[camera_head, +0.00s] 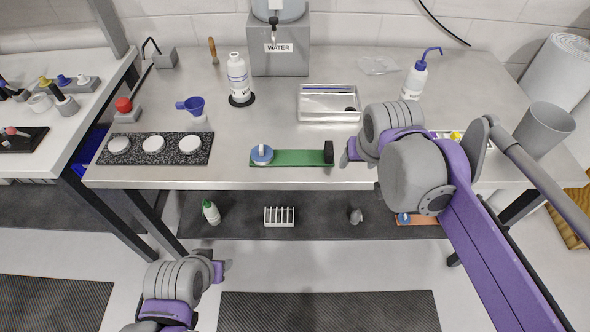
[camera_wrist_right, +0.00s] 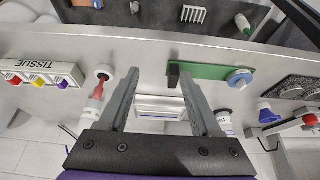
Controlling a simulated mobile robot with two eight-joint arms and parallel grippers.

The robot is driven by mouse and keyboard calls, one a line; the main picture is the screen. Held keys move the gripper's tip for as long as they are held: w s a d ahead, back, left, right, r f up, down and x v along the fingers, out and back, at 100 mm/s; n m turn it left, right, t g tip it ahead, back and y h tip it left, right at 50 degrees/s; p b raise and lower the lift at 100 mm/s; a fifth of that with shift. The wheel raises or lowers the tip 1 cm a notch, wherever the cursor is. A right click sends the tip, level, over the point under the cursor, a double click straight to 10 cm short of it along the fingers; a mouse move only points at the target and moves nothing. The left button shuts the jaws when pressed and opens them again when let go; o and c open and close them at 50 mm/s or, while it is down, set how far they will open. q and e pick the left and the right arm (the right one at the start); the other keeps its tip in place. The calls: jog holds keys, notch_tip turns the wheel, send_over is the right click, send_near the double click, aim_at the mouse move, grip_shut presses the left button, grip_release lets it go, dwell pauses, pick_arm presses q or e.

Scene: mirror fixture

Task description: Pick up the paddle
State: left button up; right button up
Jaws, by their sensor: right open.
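A green board (camera_head: 292,158) lies near the front edge of the steel bench. A round blue piece with a white top (camera_head: 262,154) is at its left end, and a black upright block (camera_head: 328,152) at its right end. I cannot tell which of these is the paddle. In the right wrist view, my right gripper (camera_wrist_right: 160,70) is open and empty. The black block (camera_wrist_right: 173,75) shows between its fingers, beyond them; the blue piece (camera_wrist_right: 240,78) lies to the right. In the head view the right gripper (camera_head: 352,150) is just right of the block. My left gripper (camera_head: 220,270) is low, in front of the bench; its fingers are unclear.
A speckled slab with white discs (camera_head: 154,149) lies left of the board. A metal tray (camera_head: 329,116), white bottle (camera_head: 238,79) and blue-topped wash bottle (camera_head: 415,78) stand behind. A lower shelf holds a slotted rack (camera_head: 279,216) and small bottle (camera_head: 211,211).

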jog(key=b, duration=0.4)
send_near(330, 149)
jog(key=shift+g, duration=0.3)
jog(key=x, duration=0.5)
jog(key=shift+w+d+f, duration=0.1)
jog(key=shift+w+f, duration=0.1)
jog(key=shift+w, duration=0.3)
jog(key=shift+b+x, duration=0.6)
jog(key=shift+x, duration=2.15)
pick_arm(q)
notch_tip(330, 149, down, 7)
pick_arm(e)
jog(key=shift+s, duration=0.15)
jog(key=shift+c, duration=0.2)
grip_shut()
